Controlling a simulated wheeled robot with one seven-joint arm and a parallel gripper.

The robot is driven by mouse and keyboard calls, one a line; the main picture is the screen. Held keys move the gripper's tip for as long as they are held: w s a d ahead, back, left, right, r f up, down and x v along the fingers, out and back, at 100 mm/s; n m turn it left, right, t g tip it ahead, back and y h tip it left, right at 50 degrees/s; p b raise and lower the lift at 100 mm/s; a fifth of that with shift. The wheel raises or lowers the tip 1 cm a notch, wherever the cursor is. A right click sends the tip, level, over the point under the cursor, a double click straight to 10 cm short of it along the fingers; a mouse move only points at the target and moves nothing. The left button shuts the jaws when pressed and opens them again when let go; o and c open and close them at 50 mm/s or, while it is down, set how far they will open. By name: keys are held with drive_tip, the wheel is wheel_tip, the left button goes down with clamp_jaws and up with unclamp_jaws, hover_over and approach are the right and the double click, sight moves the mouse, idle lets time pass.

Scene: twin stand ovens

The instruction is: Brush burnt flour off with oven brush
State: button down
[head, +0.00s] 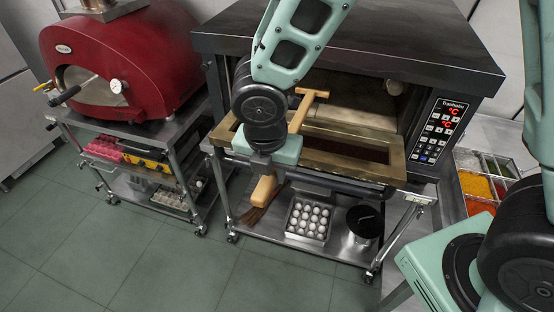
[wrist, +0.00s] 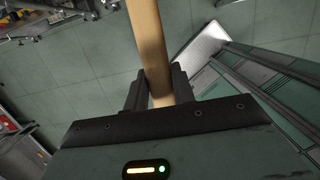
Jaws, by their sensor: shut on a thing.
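My gripper (wrist: 157,78) is shut on a pale wooden handle, which runs between its two fingers in the wrist view. In the head view the oven brush (head: 302,114) shows its wooden handle and crosspiece above my gripper, at the left of the oven mouth. The handle's rounded end sticks out below my gripper. Any bristles under the crosspiece cannot be made out. The black oven (head: 345,35) has its framed glass door (head: 400,172) folded down. Its chamber floor (head: 355,103) looks tan and brown; burnt flour cannot be told apart there.
A red domed oven (head: 130,55) stands on a cart at the left. Below the black oven, a shelf holds a tray of eggs (head: 309,218) and a dark pot (head: 364,222). Topping bins (head: 476,184) stand right. The floor in front is clear.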

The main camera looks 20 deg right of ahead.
drive_tip(key=s+a+b, duration=0.2)
drive_tip(key=s+a, duration=0.6)
drive_tip(key=s, duration=0.3)
idle(1.1)
